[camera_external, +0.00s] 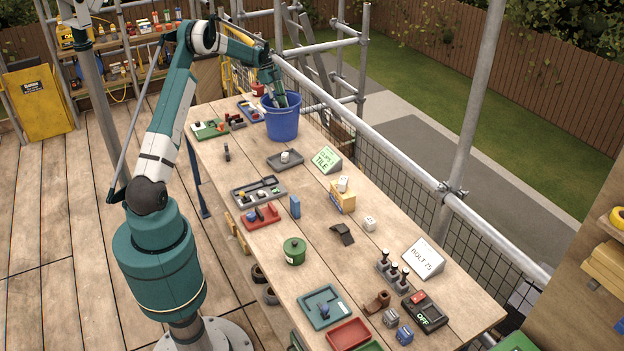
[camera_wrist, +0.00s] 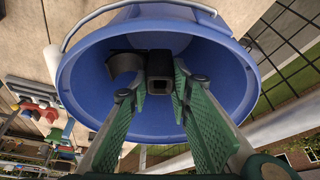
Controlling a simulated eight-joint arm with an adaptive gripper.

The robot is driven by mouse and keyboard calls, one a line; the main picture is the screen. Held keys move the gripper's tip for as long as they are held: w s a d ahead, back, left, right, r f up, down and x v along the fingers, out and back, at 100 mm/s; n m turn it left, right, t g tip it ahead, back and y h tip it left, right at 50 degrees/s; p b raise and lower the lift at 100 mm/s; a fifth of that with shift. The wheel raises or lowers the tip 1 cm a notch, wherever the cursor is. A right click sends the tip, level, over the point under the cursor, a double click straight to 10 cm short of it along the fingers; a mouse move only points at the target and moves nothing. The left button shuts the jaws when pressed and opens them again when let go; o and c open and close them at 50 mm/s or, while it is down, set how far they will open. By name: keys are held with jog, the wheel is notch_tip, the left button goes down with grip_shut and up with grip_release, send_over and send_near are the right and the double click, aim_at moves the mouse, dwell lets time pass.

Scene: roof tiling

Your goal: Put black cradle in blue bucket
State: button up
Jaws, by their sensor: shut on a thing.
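The blue bucket (camera_external: 282,122) stands at the far end of the long wooden table. In the wrist view the bucket (camera_wrist: 85,75) opens around my fingers. My gripper (camera_external: 280,100) reaches down into the bucket's mouth. In the wrist view my gripper (camera_wrist: 160,80) is shut on a dark piece, apparently the black cradle (camera_wrist: 160,66), held within the bucket's opening. Its lower side and any contact with the bucket floor are hidden. A grey-black curved piece (camera_wrist: 124,68) shows inside the bucket, just left of the fingertips; I cannot tell whether it is separate.
Left of the bucket are a green tray (camera_external: 210,130) and a blue tray (camera_external: 251,110). A grey tray (camera_external: 285,160) and a TILE sign (camera_external: 327,160) stand nearer. A black angled piece (camera_external: 342,234) lies mid-table. Scaffold rails run along the table's right side.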

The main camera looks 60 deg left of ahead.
jog(key=shift+f, duration=0.7)
jog(key=shift+f, duration=0.1)
jog(key=shift+f, duration=2.15)
jog(key=shift+f+b, duration=0.45)
jog(key=shift+f, duration=0.15)
jog(key=o, duration=0.9)
jog(key=shift+r, duration=0.1)
